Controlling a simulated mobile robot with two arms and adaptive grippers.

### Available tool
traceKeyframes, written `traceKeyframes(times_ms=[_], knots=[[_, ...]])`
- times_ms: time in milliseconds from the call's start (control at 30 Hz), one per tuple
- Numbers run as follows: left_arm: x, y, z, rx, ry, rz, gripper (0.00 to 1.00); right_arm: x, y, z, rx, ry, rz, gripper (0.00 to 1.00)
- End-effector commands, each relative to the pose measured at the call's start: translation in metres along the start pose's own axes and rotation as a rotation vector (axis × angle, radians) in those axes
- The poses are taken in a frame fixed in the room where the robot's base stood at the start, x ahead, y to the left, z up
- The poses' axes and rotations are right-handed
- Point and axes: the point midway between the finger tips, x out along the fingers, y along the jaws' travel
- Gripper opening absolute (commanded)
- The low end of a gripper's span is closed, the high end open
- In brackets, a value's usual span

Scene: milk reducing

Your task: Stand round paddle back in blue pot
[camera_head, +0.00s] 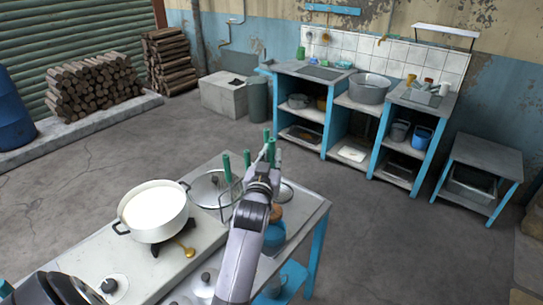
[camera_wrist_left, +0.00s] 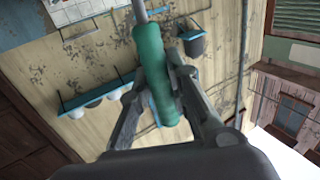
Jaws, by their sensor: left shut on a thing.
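My left gripper (camera_head: 269,160) is above the right part of the near table. It is shut on a green handle (camera_wrist_left: 153,75) with a thin metal rod (camera_wrist_left: 140,12) running out of it in the left wrist view. The head of this tool is not clear, so I cannot tell whether it is the round paddle. A blue pot (camera_head: 274,239) stands on the table just right of my left forearm, which partly hides it. Something orange-brown (camera_head: 277,213) shows at its top. My right gripper is not in view.
A wire rack (camera_head: 226,201) with green-handled tools and a steel lid (camera_head: 208,187) are close by my left gripper. Blue-framed counters (camera_head: 330,110) stand at the back. The floor between is clear.

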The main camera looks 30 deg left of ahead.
Motion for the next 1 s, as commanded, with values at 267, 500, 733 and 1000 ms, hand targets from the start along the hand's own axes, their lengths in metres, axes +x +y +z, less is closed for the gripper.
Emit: traceKeyframes(times_ms=[267,500,733,1000], knots=[[-0.001,0.0,0.02,0.0,0.004,0.001,0.0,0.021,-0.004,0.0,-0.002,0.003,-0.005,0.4],[-0.001,0.0,0.04,0.0,0.005,0.001,0.0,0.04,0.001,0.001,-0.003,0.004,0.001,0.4],[-0.001,0.0,0.056,0.0,0.005,0.001,0.0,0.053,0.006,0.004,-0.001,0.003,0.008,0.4],[0.0,0.0,0.078,0.0,0.004,0.001,0.0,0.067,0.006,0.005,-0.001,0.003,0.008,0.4]])
